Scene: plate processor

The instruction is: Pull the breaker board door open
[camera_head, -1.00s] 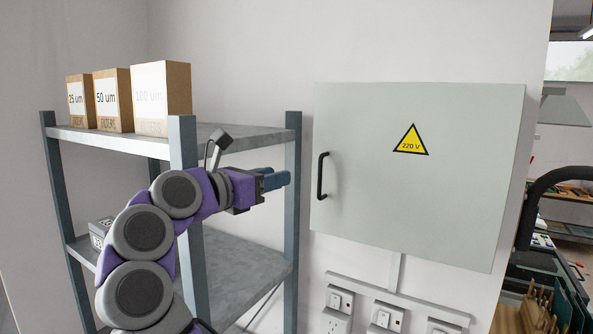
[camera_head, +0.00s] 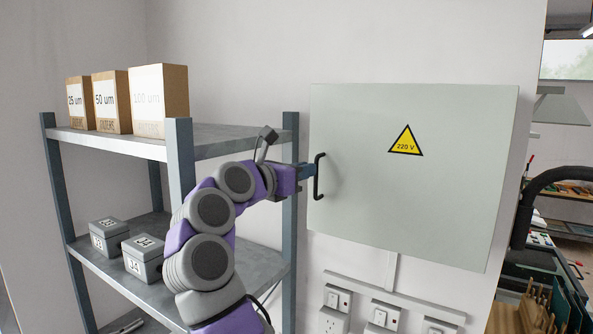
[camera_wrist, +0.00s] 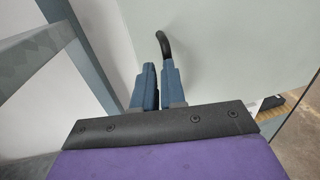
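The breaker board door (camera_head: 430,200) is the flat grey-green front of a wall box, with a yellow 220 V sign (camera_head: 406,141). It looks closed. Its black handle (camera_head: 319,190) stands upright at the left edge. My gripper (camera_head: 311,173) is at the handle, with its blue fingers reaching it from the left. In the wrist view the fingers (camera_wrist: 158,80) are close together with a narrow gap, and the curved handle end (camera_wrist: 163,40) shows just beyond the tips. They look shut on the handle, whose gripped part is hidden.
A metal shelf (camera_head: 225,140) stands close on the left, with its post (camera_head: 290,225) near my arm. It carries filter boxes (camera_head: 160,100) and grey blocks (camera_head: 143,258). Wall sockets (camera_head: 380,315) are below the box.

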